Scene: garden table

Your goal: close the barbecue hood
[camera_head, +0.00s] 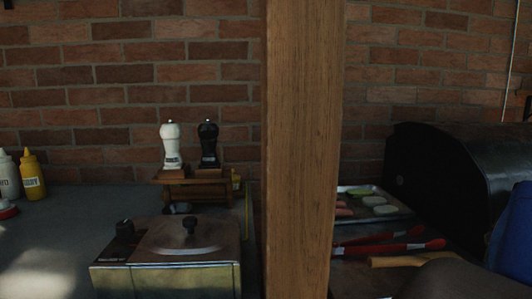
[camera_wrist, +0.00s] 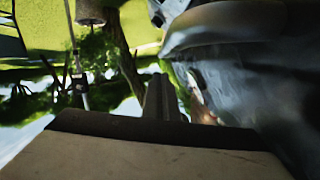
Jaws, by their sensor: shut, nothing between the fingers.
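The barbecue (camera_head: 425,165) stands at the right of the head view, against the brick wall. Its black, rounded hood and end panel show, but the right side runs out of the frame and I cannot tell how far the hood is open. My gripper (camera_wrist: 165,100) shows in the wrist view as narrow dark fingers beyond a pale block, shut and empty. In the head view my gripper cannot be made out. A blurred grey curved surface fills the right of the wrist view; I cannot tell whether it is the barbecue.
A wooden post (camera_head: 304,150) blocks the middle of the head view. A tray of food (camera_head: 398,216) and red-handled tongs (camera_head: 395,247) lie left of the barbecue. A metal box with a knobbed lid (camera_head: 170,270), a pepper mill (camera_head: 208,145) and a mustard bottle (camera_head: 33,177) stand left of the post.

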